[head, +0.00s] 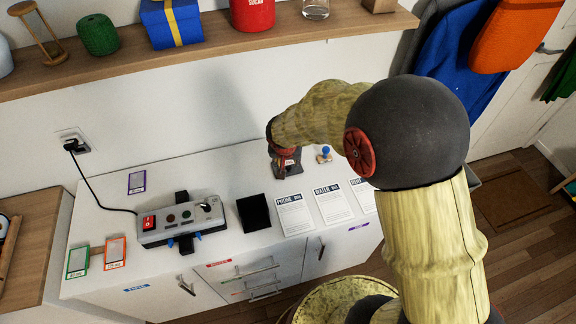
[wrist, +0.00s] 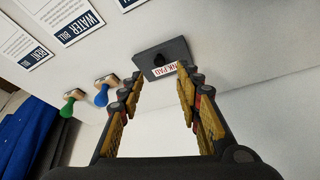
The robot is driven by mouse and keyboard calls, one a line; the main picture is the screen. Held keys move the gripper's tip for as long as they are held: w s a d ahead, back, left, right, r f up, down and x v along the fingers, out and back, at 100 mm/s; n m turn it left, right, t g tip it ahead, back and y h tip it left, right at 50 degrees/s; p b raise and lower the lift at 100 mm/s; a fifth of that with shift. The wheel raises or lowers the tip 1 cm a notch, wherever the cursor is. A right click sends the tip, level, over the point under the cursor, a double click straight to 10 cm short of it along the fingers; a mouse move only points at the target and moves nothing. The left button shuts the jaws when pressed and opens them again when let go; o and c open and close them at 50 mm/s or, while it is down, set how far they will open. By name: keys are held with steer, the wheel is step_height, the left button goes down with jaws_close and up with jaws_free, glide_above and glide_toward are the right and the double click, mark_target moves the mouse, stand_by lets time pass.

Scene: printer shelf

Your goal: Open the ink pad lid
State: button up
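The ink pad (wrist: 154,58) is a dark grey, flat box with a small dark knob on it and a white label with red letters on its near side. It looks shut in the wrist view. My gripper (wrist: 161,77) is open, its two fingers apart with nothing held between them. The fingertips point at the label side of the ink pad, and I cannot tell whether they touch it. In the head view my gripper (head: 285,161) is down at the back of the white counter, largely covering the ink pad.
A blue-handled stamp (wrist: 103,93) and a green-handled stamp (wrist: 70,104) stand beside the ink pad. Bill papers (head: 332,203) lie in a row along the counter (head: 190,168). A wooden shelf (head: 190,50) runs above.

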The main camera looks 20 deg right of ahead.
mark_target(289, 168)
steer(key=b+x, duration=0.1)
steer(key=x, duration=0.5)
steer(key=shift+w+f, duration=0.1)
steer(key=shift+f, duration=0.25)
steer(key=shift+c, duration=0.8)
jaws_close()
